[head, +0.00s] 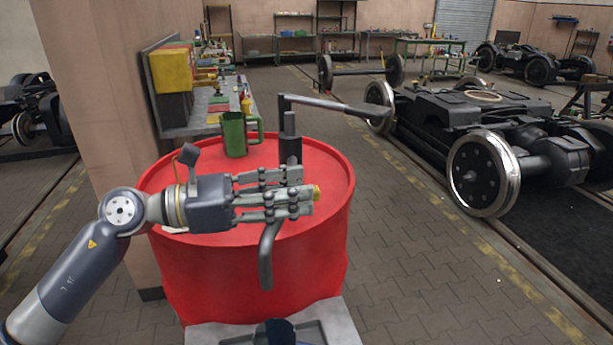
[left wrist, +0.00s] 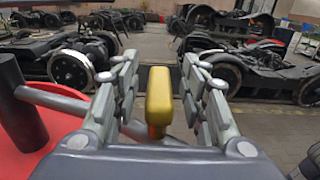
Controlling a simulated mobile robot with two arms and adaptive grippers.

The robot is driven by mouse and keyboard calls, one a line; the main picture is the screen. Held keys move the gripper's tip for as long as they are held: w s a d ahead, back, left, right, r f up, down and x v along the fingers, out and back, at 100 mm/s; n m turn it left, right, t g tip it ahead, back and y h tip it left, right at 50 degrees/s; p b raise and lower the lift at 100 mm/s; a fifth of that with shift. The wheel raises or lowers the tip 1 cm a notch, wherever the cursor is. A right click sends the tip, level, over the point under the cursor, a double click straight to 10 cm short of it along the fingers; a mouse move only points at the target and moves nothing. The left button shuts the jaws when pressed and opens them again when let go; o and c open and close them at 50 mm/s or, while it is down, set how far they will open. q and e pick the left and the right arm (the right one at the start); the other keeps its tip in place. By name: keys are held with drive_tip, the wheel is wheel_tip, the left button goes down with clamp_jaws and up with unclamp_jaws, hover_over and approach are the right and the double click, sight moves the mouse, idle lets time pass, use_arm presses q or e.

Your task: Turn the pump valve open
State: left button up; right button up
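A black hand pump (head: 290,143) stands on top of a red drum (head: 255,275), with a long grey lever pointing right and a grey spout (head: 266,255) bending down at the front. The yellow pump valve (left wrist: 159,97) stands upright in the middle of the left wrist view; in the head view only its tip (head: 317,191) shows past the fingers. My left gripper (head: 305,197) reaches in from the left, in front of the pump. Its fingers (left wrist: 160,80) are open on either side of the valve, with gaps visible on both sides. My right gripper is not in view.
A green jug (head: 236,134) stands on the drum behind my left gripper. A workbench (head: 200,122) with yellow and dark bins is behind to the left, beside a pillar. A tram bogie (head: 480,125) stands on rails at right. The paved floor between is clear.

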use_arm(q)
drive_tip(key=shift+p+x, duration=0.3)
drive_tip(key=shift+x, duration=0.9)
clamp_jaws()
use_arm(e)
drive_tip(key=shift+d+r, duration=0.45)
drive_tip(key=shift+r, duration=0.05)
